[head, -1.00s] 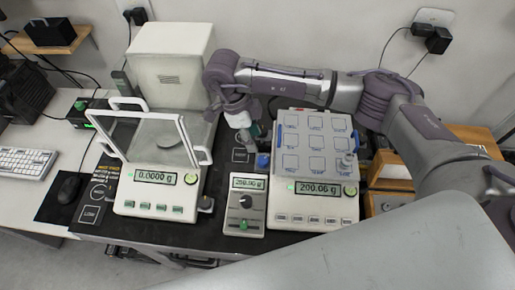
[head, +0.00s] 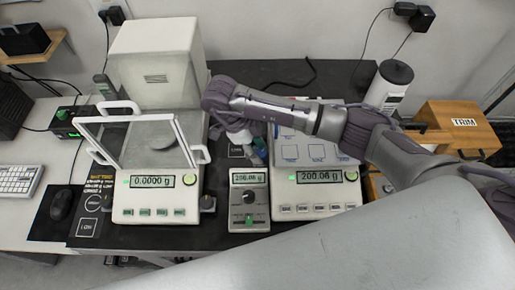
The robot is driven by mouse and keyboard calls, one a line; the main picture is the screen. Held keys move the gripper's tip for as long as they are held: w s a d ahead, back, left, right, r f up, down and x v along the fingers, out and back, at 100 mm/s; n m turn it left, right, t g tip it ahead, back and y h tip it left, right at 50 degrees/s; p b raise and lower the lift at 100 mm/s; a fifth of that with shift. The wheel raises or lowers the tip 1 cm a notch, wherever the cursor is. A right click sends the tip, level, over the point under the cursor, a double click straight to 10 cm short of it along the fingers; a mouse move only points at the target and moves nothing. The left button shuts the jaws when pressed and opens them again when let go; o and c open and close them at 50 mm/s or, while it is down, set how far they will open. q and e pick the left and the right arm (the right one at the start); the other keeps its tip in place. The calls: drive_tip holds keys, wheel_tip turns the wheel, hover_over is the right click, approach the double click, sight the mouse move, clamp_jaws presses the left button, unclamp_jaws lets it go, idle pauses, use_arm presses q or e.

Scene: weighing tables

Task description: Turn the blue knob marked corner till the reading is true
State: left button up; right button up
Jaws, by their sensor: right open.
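The right-hand balance (head: 318,210) is white with a pale blue pan top (head: 290,152); its display (head: 320,176) seems to read 200.06 g. A blue knob (head: 262,158) shows at its left edge, partly covered by my right gripper. My right gripper (head: 256,148) reaches down from above at this left edge, open, its fingers close to the knob. I cannot tell whether they touch it. My right forearm covers the back and right of the pan, so the other corners are hidden. My left gripper is not in view.
A small grey unit (head: 249,205) with a display and dark dial stands left of the balance. A glass-shielded balance (head: 155,210) reading 0.0000 g stands further left. A white canister (head: 390,85) and a wooden box marked TRIM (head: 458,128) are at right.

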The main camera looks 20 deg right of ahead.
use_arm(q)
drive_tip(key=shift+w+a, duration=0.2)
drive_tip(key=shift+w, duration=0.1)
use_arm(e)
drive_tip(key=shift+d+f, duration=0.1)
drive_tip(key=shift+f, duration=0.1)
clamp_jaws()
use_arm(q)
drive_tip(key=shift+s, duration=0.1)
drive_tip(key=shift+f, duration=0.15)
use_arm(e)
drive_tip(key=n+b, duration=0.1)
drive_tip(key=n+t+b, duration=0.1)
drive_tip(key=n+b, duration=0.1)
drive_tip(key=shift+s+f, duration=0.1)
drive_tip(key=shift+f, duration=0.1)
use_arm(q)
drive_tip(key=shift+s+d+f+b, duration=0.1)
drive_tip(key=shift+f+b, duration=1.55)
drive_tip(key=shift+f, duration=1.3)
use_arm(e)
drive_tip(key=shift+s+r+n+t, duration=0.15)
drive_tip(key=shift+n+t, duration=0.55)
drive_tip(key=shift+n, duration=0.8)
